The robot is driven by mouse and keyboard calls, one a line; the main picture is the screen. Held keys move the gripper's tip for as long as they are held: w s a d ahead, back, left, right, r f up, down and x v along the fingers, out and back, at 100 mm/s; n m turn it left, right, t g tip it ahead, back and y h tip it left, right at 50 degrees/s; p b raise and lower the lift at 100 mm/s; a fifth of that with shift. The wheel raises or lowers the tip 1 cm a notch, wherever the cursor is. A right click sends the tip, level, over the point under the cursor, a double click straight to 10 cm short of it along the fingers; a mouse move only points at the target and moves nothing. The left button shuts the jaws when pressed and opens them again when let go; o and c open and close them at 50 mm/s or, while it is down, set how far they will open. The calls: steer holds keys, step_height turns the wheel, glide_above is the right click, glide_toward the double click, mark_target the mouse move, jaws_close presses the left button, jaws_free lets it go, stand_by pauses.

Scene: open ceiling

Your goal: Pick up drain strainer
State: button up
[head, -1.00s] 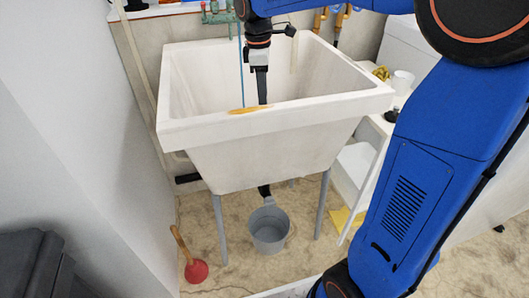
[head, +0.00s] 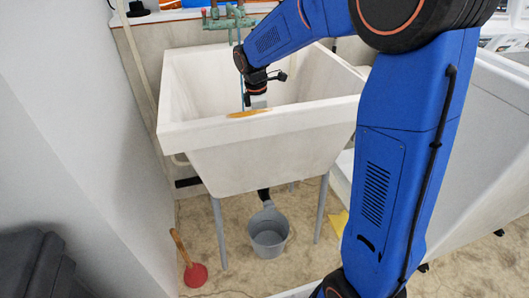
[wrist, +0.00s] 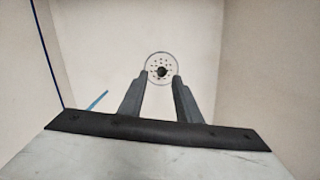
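The drain strainer (wrist: 161,69) is a round, light metal disc with small holes and a dark centre. It lies on the floor of the white sink (head: 290,122). My gripper (wrist: 159,80) points down into the sink with its two grey fingers apart and nothing held between them. In the wrist view the fingertips overlap the strainer's near left and right edges; I cannot tell whether they touch it. In the head view my wrist is inside the sink, and the fingers and strainer are hidden behind the front wall.
The sink walls stand close around my gripper. A teal faucet (head: 228,20) and a thin blue hose (wrist: 97,100) are near. An orange-brown stain marks the front rim. A grey bucket (head: 268,233) and red plunger (head: 194,272) stand on the floor below.

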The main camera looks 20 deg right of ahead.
steer(key=shift+s+d+f, duration=0.1)
steer(key=shift+f, duration=1.55)
steer(key=shift+s+f, duration=0.1)
steer(key=shift+f, duration=1.55)
jaws_close()
